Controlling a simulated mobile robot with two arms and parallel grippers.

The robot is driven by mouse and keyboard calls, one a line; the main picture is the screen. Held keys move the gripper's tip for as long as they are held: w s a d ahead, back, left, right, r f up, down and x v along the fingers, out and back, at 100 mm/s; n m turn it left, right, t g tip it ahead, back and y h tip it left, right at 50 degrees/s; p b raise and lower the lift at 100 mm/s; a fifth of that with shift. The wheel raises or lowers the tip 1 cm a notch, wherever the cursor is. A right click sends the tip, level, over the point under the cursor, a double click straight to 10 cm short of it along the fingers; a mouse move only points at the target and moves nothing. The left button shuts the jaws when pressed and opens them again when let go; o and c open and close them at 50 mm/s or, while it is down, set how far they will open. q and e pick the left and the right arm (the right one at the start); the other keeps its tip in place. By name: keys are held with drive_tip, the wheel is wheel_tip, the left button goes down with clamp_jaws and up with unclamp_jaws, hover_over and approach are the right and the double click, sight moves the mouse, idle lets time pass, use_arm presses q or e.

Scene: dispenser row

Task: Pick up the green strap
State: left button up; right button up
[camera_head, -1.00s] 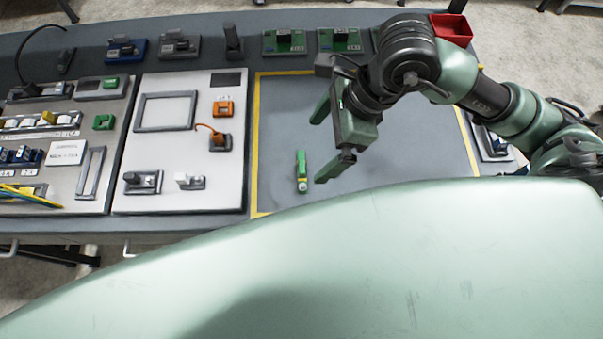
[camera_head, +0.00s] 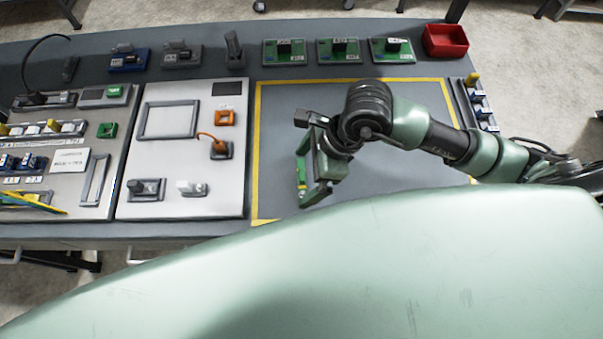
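The green strap (camera_head: 301,172) lies on the grey work area inside the yellow outline, near its left side. My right gripper (camera_head: 301,179) is over it, with its two green fingers apart. One fingertip is beyond the strap's far end and the other is near its close end. The strap shows in the gap between the fingers, and part of it is hidden by the gripper. I cannot tell whether the fingers touch it. My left gripper is out of view.
A panel (camera_head: 215,100) with an orange part and switches stands left of the yellow outline. Several green boards (camera_head: 338,50) and a red bin (camera_head: 445,40) line the back. The outlined area is otherwise clear. My pale green body covers the front.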

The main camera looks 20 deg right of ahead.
drive_tip(key=c, duration=1.1)
drive_tip(key=shift+c, duration=0.2)
drive_tip(key=shift+r, duration=0.2)
wheel_tip(320, 180, up, 20)
drive_tip(key=b, duration=0.1)
drive_tip(key=shift+f, duration=0.15)
drive_tip(key=shift+r+p, duration=0.4)
drive_tip(key=shift+r, duration=0.7)
wheel_tip(320, 180, up, 3)
drive_tip(key=shift+f+p, duration=0.1)
drive_tip(key=shift+p, duration=0.85)
